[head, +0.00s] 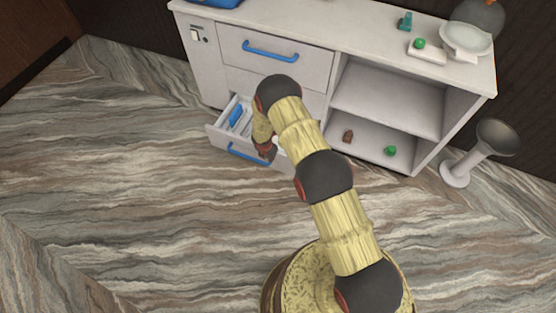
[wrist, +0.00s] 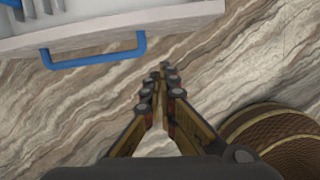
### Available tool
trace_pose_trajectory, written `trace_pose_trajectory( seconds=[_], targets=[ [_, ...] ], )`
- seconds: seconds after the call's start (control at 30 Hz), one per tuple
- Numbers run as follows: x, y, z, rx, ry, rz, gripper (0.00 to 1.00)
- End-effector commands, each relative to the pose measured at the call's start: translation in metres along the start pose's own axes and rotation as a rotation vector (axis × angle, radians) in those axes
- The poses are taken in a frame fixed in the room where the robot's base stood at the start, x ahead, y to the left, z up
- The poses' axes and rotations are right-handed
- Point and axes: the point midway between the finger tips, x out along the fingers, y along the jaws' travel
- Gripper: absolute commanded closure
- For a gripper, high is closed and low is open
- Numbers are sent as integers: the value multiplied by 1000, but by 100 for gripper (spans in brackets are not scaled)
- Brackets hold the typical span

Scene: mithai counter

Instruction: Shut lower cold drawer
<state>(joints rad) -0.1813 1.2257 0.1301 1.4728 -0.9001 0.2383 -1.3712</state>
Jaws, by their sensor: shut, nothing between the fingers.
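The lower cold drawer (head: 221,139) is pulled out from the white counter in the head view, with blue and white contents showing inside. Its blue handle (head: 247,153) is on its front. In the wrist view the drawer front (wrist: 185,18) and blue handle (wrist: 95,58) lie at the top left. My gripper (wrist: 163,70) is shut and empty, with its fingertips apart from the handle, to its right and below it in the picture. In the head view my arm hides the right part of the drawer, and the fingertips are hard to make out.
The white counter (head: 232,80) has a closed upper drawer with a blue handle (head: 270,51). Open shelves at right hold a brown item (head: 348,136) and a green item (head: 390,150). A grey-white stand (head: 457,172) is on the floor at right. The marbled floor at left is clear.

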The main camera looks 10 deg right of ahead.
Motion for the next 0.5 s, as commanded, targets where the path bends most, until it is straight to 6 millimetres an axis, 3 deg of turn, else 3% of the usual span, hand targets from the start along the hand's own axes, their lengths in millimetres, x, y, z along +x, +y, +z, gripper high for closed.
trace_pose_trajectory(
  seconds=[0.27, 0.5],
  targets=[
    [11, 3, -1, -92, 3, 12, 100],
    [54, 3, -2, -91, 3, 11, 100]
  ],
)
